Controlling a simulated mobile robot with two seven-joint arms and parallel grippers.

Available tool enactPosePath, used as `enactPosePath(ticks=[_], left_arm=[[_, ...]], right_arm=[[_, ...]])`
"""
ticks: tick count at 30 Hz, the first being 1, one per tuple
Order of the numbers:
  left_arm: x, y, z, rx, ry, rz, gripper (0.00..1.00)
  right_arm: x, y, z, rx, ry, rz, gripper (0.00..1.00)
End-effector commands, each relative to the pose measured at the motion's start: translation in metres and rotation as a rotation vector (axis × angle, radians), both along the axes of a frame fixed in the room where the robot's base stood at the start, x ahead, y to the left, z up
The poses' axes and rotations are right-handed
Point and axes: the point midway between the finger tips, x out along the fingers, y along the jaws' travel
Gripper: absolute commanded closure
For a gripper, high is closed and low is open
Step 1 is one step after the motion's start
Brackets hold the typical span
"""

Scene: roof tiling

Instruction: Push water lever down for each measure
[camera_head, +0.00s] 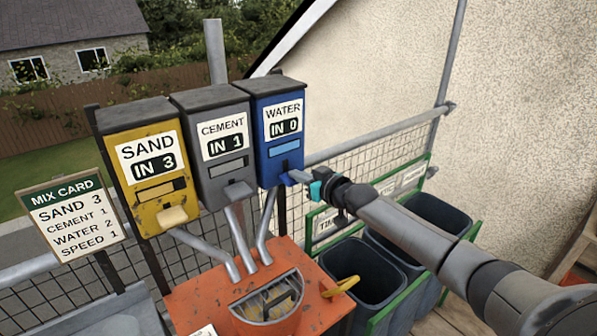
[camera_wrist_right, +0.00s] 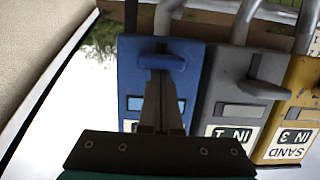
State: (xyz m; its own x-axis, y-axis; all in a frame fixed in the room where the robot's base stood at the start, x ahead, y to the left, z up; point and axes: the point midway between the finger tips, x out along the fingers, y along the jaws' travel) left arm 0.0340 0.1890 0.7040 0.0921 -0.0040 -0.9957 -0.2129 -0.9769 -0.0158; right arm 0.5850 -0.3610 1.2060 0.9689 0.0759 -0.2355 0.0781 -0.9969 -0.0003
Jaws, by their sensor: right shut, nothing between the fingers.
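The blue water dispenser (camera_head: 279,135) hangs at the right of a row of three, and its label reads WATER IN 0. Its blue lever (camera_wrist_right: 162,62) sticks out from the front in the right wrist view, where the picture is upside down. My right gripper (camera_head: 296,177) comes in from the right with its fingers shut and empty. The fingertips are at the lever and hide most of it in the head view; I cannot tell whether they touch it. The mix card (camera_head: 72,217) reads sand 3, cement 1, water 2, speed 1. My left gripper is not in view.
The grey cement dispenser (camera_head: 218,145) reads IN 1 and the yellow sand dispenser (camera_head: 152,165) reads IN 3. Chutes lead from the dispensers to an orange mixer (camera_head: 205,295) with a grated opening. Dark bins (camera_head: 362,277) in a green frame stand at the right, below my arm.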

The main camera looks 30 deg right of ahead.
Motion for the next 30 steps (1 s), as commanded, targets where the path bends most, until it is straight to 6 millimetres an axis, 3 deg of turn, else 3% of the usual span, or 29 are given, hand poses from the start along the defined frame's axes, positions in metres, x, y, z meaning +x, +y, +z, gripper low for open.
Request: enactPosePath(ticks=[1,13,17,26,30], left_arm=[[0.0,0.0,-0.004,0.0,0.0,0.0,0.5],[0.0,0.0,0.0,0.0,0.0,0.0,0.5],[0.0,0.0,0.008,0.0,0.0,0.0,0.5],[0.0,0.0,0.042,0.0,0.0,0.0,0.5],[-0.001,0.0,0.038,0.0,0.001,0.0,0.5]], right_arm=[[-0.001,0.0,-0.009,-0.001,0.012,0.0,1.0],[-0.002,0.0,-0.008,-0.001,0.017,0.0,1.0],[-0.001,0.001,0.001,-0.001,0.017,0.0,1.0],[0.004,0.005,0.04,-0.002,0.009,-0.001,1.0],[-0.014,0.004,0.038,-0.002,0.009,0.0,1.0]])
